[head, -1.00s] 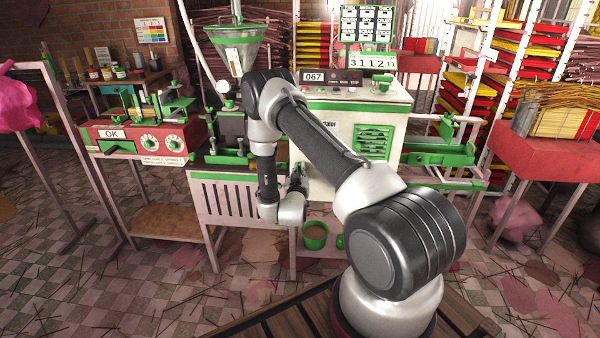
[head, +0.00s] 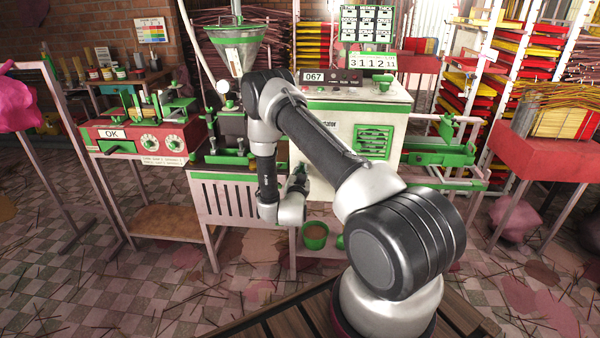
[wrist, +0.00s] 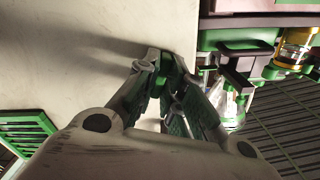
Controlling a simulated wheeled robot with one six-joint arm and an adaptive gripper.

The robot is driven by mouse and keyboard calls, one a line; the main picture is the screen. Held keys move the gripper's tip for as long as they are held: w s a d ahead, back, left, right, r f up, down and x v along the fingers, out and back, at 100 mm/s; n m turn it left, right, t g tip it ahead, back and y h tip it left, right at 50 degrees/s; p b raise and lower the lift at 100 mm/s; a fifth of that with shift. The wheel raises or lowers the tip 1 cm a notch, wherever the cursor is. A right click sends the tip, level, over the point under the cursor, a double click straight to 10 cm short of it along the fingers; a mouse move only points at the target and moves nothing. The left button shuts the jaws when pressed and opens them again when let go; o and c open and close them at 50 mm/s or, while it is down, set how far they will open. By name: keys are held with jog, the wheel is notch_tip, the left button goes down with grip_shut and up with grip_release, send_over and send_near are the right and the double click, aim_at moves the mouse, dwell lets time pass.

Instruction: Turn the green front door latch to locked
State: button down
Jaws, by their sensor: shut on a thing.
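The green front door latch (wrist: 167,72) shows in the wrist view as a short green piece on the pale cabinet front (wrist: 60,75). My gripper (wrist: 169,82) is closed around it, with a fingertip on either side. The fingers cover much of the latch, so its exact angle is hard to tell. In the head view my gripper (head: 299,178) is at the lower left of the cream cabinet (head: 345,165), and my arm hides the latch there.
A green vent grille (head: 373,141) is on the cabinet front. A green bucket (head: 314,236) stands below. A red machine marked OK (head: 150,140) is at left. Green-framed extruder parts (wrist: 270,65) lie close to the right of my fingers in the wrist view.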

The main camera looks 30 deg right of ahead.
jog(key=c, duration=1.5)
grip_release()
jog(key=v, duration=1.2)
